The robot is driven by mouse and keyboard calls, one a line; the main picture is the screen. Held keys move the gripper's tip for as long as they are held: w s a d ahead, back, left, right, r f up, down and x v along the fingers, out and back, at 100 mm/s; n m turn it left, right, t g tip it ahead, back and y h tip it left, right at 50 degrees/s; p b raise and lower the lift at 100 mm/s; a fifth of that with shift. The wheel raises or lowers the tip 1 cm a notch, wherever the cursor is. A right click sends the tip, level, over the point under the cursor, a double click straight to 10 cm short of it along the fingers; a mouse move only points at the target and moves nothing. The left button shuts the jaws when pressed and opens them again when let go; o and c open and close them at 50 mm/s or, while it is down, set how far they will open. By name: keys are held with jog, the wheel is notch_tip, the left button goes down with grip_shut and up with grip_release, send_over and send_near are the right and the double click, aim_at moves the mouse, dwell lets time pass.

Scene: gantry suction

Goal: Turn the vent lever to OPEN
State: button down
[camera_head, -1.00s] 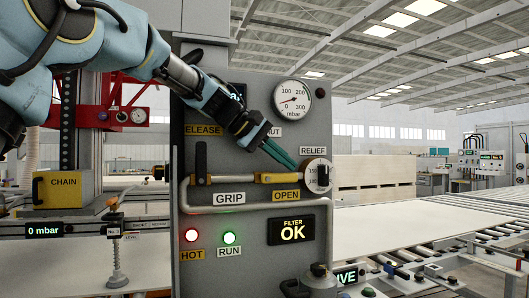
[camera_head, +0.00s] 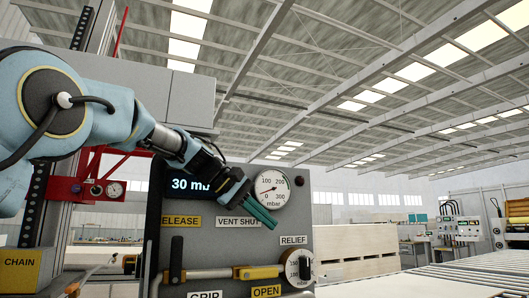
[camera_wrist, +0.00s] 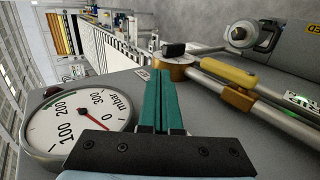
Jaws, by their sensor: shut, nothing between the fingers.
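The vent lever, a yellow handle (camera_head: 262,272), lies level along the pipe, just above the yellow OPEN label (camera_head: 266,291). The VENT SHUT label (camera_head: 238,222) is higher on the grey panel. In the wrist view the yellow handle (camera_wrist: 228,73) lies along the metal pipe, right of my fingers and apart from them. My gripper (camera_head: 272,224) is shut and empty, with its teal fingers together, below the pressure gauge and above the lever. The shut fingers also show in the wrist view (camera_wrist: 155,80).
The round gauge (camera_head: 271,188) is close to my fingers. The RELIEF knob (camera_head: 299,267) is at the pipe's right end. A black-handled lever (camera_head: 176,259) stands upright at the left, by RELEASE and GRIP. The display (camera_head: 189,185) starts with 30. Pale stacked boards stand behind right.

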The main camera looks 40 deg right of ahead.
notch_tip(320, 180, up, 16)
jog(key=p, duration=0.3)
jog(key=shift+p, duration=0.4)
jog(key=shift+s, duration=0.1)
